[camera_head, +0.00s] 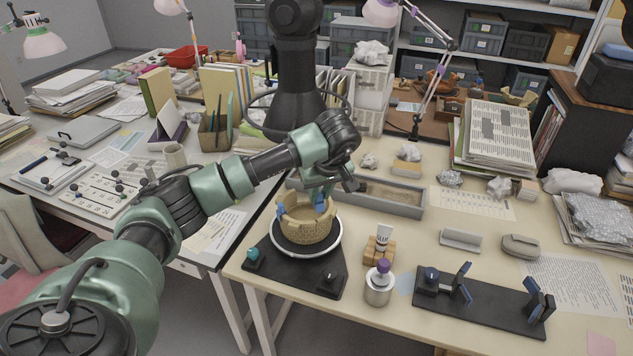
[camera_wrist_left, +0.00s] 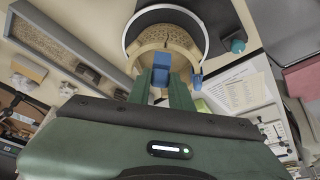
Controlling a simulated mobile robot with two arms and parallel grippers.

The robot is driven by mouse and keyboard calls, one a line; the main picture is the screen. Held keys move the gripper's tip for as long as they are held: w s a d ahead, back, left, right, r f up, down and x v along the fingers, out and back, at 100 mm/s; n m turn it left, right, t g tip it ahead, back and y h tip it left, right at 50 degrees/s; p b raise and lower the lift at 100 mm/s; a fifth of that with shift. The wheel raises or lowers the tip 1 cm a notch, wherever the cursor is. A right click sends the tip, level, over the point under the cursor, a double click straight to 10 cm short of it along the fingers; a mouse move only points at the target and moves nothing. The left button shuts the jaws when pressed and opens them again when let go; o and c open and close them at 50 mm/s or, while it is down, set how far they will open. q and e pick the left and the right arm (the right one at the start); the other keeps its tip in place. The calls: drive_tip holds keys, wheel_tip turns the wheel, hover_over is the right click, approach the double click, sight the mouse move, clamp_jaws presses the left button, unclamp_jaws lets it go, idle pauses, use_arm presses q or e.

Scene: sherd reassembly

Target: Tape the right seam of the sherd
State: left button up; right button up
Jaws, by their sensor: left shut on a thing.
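The tan clay pot (camera_head: 303,226) stands on a round turntable with a white rim (camera_head: 338,238), on a black base. I cannot tell whether this strip is stuck down. The wrist view also shows the pot (camera_wrist_left: 172,38) and the first strip (camera_wrist_left: 197,82). The sherd's seams are too small to make out. My right gripper is out of view.
A black stand (camera_head: 490,305) with upright blue-tipped holders is at front right. A purple-capped jar (camera_head: 378,286) and a glue tube (camera_head: 384,236) on a wooden block stand right of the turntable. A long grey tray (camera_head: 395,205) lies behind the pot. A lamp (camera_head: 430,90) stands farther back.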

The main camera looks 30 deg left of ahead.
sight(318, 208)
use_arm(q)
drive_tip(key=shift+a, duration=0.45)
drive_tip(key=shift+f+n+b, duration=0.3)
drive_tip(key=shift+f+b, duration=0.1)
drive_tip(key=shift+f, duration=0.05)
drive_tip(key=shift+f+b, duration=0.5)
drive_tip(key=shift+f, duration=0.15)
drive_tip(key=shift+f+b, duration=0.75)
drive_tip(key=shift+f, duration=0.3)
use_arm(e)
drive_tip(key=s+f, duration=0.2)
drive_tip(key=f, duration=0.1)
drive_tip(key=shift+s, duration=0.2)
use_arm(q)
drive_tip(key=shift+f, duration=0.1)
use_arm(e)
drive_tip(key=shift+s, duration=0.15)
use_arm(q)
drive_tip(key=shift+f, duration=0.55)
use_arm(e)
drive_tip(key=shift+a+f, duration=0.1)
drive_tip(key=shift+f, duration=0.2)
use_arm(q)
drive_tip(key=shift+f+b, duration=0.75)
drive_tip(key=shift+f, duration=0.1)
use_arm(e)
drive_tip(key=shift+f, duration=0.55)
